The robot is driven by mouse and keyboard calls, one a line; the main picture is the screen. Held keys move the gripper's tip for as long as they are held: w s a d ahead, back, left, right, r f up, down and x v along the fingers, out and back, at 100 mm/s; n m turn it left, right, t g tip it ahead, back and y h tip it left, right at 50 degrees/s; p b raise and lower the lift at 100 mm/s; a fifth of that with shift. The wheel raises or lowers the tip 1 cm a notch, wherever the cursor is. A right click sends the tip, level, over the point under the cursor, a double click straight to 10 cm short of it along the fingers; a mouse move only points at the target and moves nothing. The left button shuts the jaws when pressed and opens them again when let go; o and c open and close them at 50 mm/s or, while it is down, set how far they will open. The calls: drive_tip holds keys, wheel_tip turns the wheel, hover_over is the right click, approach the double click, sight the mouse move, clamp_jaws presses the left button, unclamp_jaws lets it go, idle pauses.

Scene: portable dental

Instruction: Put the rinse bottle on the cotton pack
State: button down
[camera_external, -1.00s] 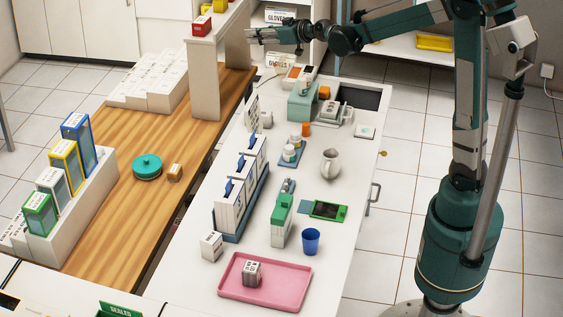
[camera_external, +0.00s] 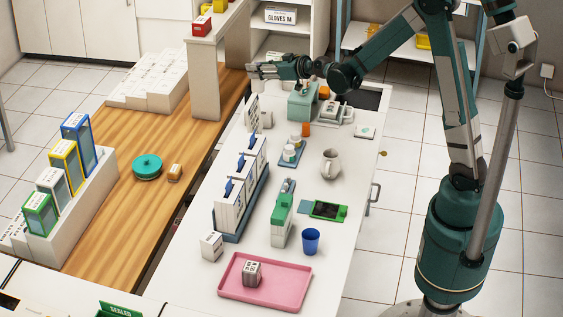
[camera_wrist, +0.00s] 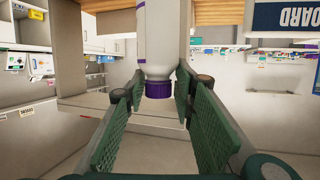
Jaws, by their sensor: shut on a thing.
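My gripper (camera_external: 258,70) is at the far end of the white bench, above its left back edge. In the wrist view my gripper (camera_wrist: 154,92) is shut on a white bottle (camera_wrist: 160,35) with a purple cap (camera_wrist: 158,90), which I take as the rinse bottle. The cap points down in that picture. No readable label marks the cotton pack.
A teal container (camera_external: 302,104) stands below and right of my gripper. Tall white boxes (camera_external: 232,212) stand in a rack midway along the bench. A pitcher (camera_external: 331,163), a blue cup (camera_external: 311,241) and a green-and-white carton (camera_external: 281,225) are nearby. The tray is mostly clear.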

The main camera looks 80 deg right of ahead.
sight(263, 89)
idle(0.3)
drive_tip(key=shift+f+b, duration=0.8)
drive_tip(key=shift+f, duration=2.3)
drive_tip(key=shift+f, duration=0.1)
drive_tip(key=shift+f+b, duration=0.5)
drive_tip(key=shift+f, duration=1.3)
drive_tip(key=shift+f, duration=0.1)
drive_tip(key=c, duration=1.9)
unclamp_jaws()
drive_tip(key=shift+r, duration=0.2)
drive_tip(key=p+v, duration=0.2)
drive_tip(key=v, duration=1)
